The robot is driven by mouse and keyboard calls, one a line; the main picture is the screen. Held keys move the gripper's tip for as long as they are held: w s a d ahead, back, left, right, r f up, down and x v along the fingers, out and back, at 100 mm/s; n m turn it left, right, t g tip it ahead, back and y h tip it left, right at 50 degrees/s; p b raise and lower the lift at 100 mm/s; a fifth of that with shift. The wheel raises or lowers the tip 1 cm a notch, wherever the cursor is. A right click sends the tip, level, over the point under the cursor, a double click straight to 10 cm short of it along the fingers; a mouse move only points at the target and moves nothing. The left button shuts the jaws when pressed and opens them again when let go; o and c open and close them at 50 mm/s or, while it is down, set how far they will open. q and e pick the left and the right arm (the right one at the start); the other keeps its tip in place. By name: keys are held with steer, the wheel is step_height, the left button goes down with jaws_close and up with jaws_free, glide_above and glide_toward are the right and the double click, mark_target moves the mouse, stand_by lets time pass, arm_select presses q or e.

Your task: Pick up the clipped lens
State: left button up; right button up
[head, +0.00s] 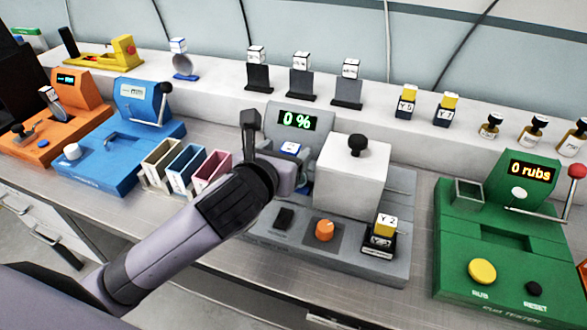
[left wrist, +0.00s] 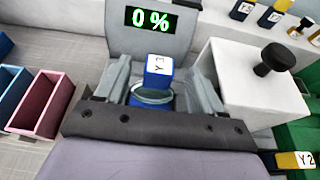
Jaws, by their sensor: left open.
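The clipped lens, a round glass disc with a blue clip (left wrist: 158,73) marked Y 3 on a white top, stands at the grey machine (left wrist: 150,38) that reads 0 %. In the head view the clip's top (head: 290,148) shows just beyond my left gripper (head: 278,150), and the rest is hidden. In the left wrist view my left gripper (left wrist: 160,85) is open, with one finger on each side of the clip and visible gaps between. The disc (left wrist: 152,96) lies on the near side of the clip. My right gripper is not in view.
A white box with a black knob (head: 357,146) stands close right of my left gripper. Brown, blue and pink bins (head: 212,171) are at its left. A yellow Y 2 clip (head: 384,228) sits at the grey machine's front right. A green tester (head: 505,240) stands farther right.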

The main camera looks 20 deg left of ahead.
arm_select(q)
steer(key=shift+f+x, duration=0.25)
steer(key=shift+x, duration=1.2)
steer(key=shift+f+x, duration=0.25)
steer(key=shift+x, duration=1.2)
steer(key=shift+s, duration=0.15)
jaws_close()
